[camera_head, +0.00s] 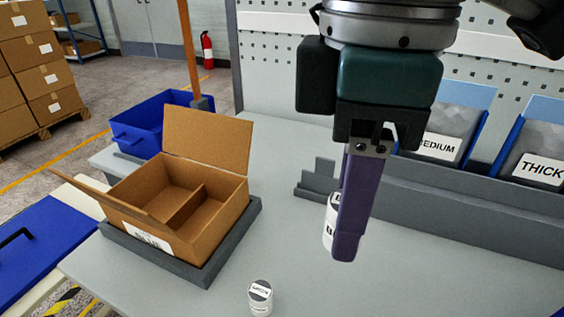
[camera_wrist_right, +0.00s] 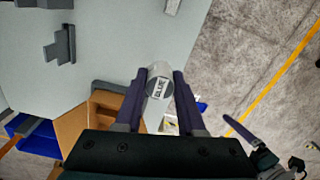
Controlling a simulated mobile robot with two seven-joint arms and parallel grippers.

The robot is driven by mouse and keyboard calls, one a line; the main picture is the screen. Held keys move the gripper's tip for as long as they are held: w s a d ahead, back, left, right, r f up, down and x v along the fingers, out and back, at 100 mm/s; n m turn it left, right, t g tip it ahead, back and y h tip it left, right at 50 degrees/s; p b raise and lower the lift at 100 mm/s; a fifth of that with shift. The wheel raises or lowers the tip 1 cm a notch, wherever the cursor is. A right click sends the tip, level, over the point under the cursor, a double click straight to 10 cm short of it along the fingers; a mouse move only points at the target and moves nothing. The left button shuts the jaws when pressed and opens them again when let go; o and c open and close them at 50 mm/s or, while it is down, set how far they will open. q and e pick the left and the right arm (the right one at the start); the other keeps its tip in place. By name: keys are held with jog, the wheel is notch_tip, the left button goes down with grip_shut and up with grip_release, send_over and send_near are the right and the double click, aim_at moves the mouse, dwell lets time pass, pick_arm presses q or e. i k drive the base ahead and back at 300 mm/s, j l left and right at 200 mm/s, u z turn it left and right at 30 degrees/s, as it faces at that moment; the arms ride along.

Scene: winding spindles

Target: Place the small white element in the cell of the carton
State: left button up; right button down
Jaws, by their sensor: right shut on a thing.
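My right gripper (camera_head: 345,250) is shut on a small white cylinder (camera_head: 329,222) and holds it above the table; its purple finger hides part of it. In the right wrist view the cylinder's grey top (camera_wrist_right: 158,86) reads "BLUE", between both fingers. A second small white cylinder (camera_head: 260,298) with a grey-banded label stands upright on the table's front part. The open carton (camera_head: 222,212) is left of my right gripper; a divider splits it into cells, whose visible parts look empty. Dark parts at lower right of the right wrist view look like my left gripper (camera_wrist_right: 262,145); its opening is unclear.
The carton sits in a grey tray (camera_head: 200,272), with its flaps standing up. A stepped grey holder (camera_head: 318,182) and a long grey rack with labelled bins (camera_head: 440,147) are at the back right. A blue crate (camera_head: 140,125) is behind the carton. Front table space is mostly clear.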

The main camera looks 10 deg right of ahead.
aim_at(163, 213)
jog(key=i+j+z, duration=0.1)
jog(key=j, duration=0.25)
jog(key=i+j+z, duration=0.25)
jog(key=i+j, duration=0.15)
jog(key=j, duration=0.35)
jog(key=i+j+z, duration=0.15)
jog(key=j, duration=0.2)
jog(key=i+j+z, duration=0.1)
jog(key=j, duration=0.3)
